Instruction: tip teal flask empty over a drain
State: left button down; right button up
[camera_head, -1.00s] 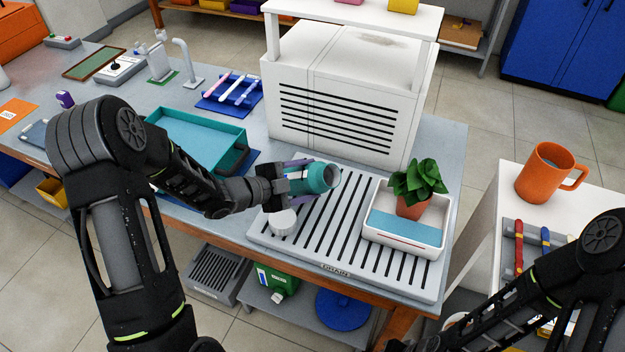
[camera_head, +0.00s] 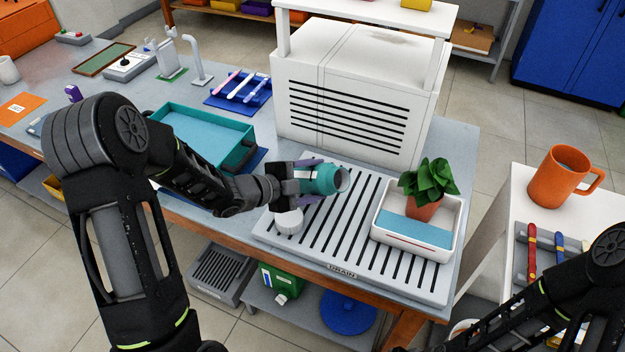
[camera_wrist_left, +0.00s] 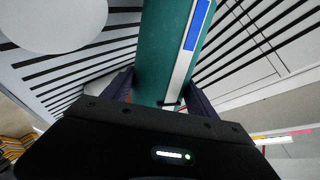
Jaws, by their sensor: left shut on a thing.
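My left gripper (camera_head: 297,180) is shut around the teal flask (camera_head: 320,180) and holds it lying on its side. The flask's round open mouth (camera_head: 342,180) faces right, above the grey slatted drain board (camera_head: 330,225) marked DRAIN. I cannot make out any liquid leaving the mouth. In the left wrist view the teal flask (camera_wrist_left: 162,50) lies between the two dark fingers, with a white and blue strip along it. The drain slots (camera_wrist_left: 75,60) lie beyond it. My right gripper is out of view.
A round white piece (camera_head: 289,221) sits on the drain board below the gripper. A white tray (camera_head: 384,229) with a potted plant (camera_head: 427,188) stands on the right. A white slotted cabinet (camera_head: 350,100) stands behind. A teal tray (camera_head: 165,119) is left, near my arm.

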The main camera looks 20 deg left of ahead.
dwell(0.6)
pick_arm(q)
jog(key=shift+f+m+y+b, duration=0.3)
jog(key=shift+f+m+b, duration=0.2)
jog(key=shift+b, duration=1.25)
jog(key=shift+r, duration=0.1)
jog(key=shift+f+m+y+b, duration=0.5)
jog(key=shift+f+b, duration=0.15)
jog(key=shift+b, duration=1.45)
jog(key=shift+d+r+m+y+b, duration=0.2)
jog(key=shift+m+y+b, duration=0.15)
jog(key=shift+b, duration=1.1)
jog(key=shift+r+t+b, duration=0.15)
jog(key=shift+t+b, duration=0.15)
jog(key=shift+b, duration=0.05)
